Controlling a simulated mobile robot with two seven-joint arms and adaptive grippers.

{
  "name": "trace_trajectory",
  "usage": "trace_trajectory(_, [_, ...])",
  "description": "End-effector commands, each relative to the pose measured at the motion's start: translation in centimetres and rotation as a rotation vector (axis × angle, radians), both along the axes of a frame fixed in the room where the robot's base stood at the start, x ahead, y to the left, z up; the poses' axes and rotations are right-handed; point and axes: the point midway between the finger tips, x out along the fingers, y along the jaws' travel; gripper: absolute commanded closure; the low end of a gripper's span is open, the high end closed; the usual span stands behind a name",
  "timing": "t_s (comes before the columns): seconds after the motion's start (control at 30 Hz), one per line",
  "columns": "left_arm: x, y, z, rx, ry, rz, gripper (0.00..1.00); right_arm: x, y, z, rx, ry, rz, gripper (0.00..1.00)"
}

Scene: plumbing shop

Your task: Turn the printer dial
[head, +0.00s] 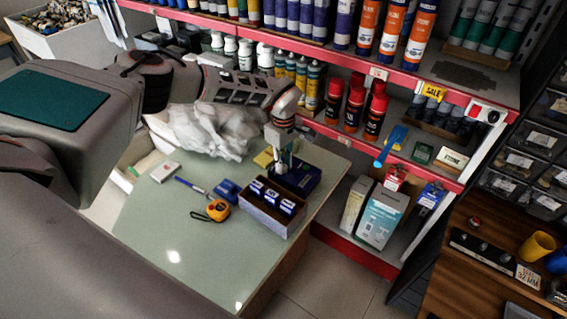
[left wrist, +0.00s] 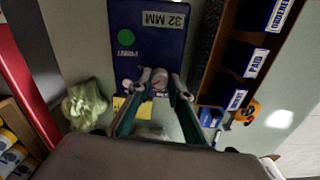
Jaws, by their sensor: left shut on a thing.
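The printer is a dark blue box (head: 305,176) on the pale green tabletop, partly hidden by my left gripper. In the left wrist view its blue top (left wrist: 150,45) has a green round button marked PRINT and a label reading 32 MM. The dial (left wrist: 160,80), a small pale knob, sits at the printer's near edge in that view. My left gripper (left wrist: 160,85) is shut on the dial, with one fingertip on each side. In the head view the left gripper (head: 280,155) points down at the printer. My right gripper is not in view.
A wooden tray with labelled compartments (head: 262,216) stands close beside the printer. An orange tape measure (head: 218,210) and a blue marker (head: 190,184) lie on the table (head: 180,250). A crumpled clear bag (head: 195,135) is behind. Shelves with red edges (head: 340,133) rise beyond.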

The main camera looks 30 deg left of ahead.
Motion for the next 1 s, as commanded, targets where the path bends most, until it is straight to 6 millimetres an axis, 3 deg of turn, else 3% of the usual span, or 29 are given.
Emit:
trace_trajectory(0.17, [0.0,-0.1,0.0,-0.001,0.0,0.0,1.0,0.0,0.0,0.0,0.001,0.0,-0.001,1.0])
trace_trajectory(0.2, [0.0,-0.1,0.0,-0.001,0.0,0.0,0.73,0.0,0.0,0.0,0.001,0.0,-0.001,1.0])
trace_trajectory(0.23, [0.0,-0.1,0.0,-0.001,0.0,0.0,0.65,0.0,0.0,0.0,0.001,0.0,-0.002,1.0])
trace_trajectory(0.27, [0.0,-0.1,0.0,-0.001,0.0,0.0,0.63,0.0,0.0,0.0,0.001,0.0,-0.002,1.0])
trace_trajectory(0.67, [0.1,0.0,0.5,0.0,-0.001,0.001,0.63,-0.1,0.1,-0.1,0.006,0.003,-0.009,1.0])
trace_trajectory(0.77, [0.1,0.0,1.7,-0.001,-0.004,0.0,0.63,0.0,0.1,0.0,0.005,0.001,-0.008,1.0])
trace_trajectory(1.0, [0.2,0.0,6.5,0.0,-0.005,0.001,0.63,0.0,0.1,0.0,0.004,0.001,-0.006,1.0])
